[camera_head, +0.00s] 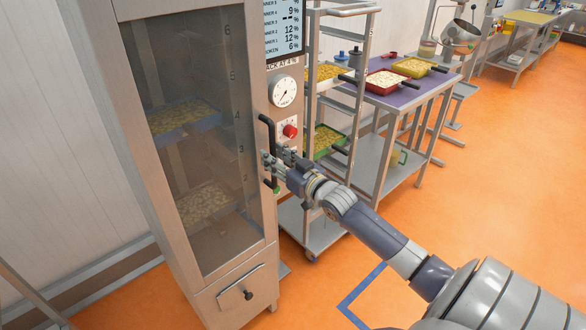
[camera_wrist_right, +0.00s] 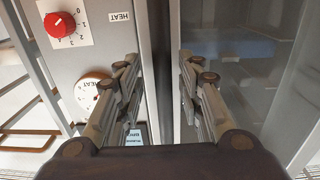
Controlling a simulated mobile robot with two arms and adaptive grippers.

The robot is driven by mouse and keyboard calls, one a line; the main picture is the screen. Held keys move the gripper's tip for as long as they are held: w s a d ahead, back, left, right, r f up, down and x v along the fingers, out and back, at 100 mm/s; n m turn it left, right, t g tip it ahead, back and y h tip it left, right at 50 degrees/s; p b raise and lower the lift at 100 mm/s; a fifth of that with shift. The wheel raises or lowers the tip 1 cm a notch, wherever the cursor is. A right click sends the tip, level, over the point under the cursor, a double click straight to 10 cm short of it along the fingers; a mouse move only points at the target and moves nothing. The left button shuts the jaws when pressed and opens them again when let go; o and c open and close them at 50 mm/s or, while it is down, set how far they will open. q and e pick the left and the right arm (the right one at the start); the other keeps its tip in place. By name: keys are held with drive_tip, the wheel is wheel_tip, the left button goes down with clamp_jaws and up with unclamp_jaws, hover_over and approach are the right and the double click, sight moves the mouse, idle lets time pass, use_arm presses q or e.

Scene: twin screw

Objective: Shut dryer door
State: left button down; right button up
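The dryer (camera_head: 165,275) is a tall steel cabinet on the left in the head view. Its door (camera_head: 187,120) has a large dark window, with trays of yellow pieces behind it. The door looks nearly flush with the front; I cannot tell whether it is fully closed. A black upright handle (camera_head: 267,135) is at its right edge. My right gripper (camera_head: 270,168) is at the handle's lower part. In the right wrist view its fingers (camera_wrist_right: 158,90) are apart, the door window (camera_wrist_right: 235,70) behind the right finger and the control panel (camera_wrist_right: 110,45) behind the left. Contact is unclear. My left gripper is out of view.
A red knob (camera_head: 290,131) and a dial (camera_head: 283,91) are on the panel beside the handle. A wheeled tray rack (camera_head: 313,232) stands just right of the dryer, then a table (camera_head: 407,92) with trays. Orange floor is open at right.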

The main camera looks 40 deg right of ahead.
drive_tip(key=s, duration=1)
drive_tip(key=shift+s, duration=0.3)
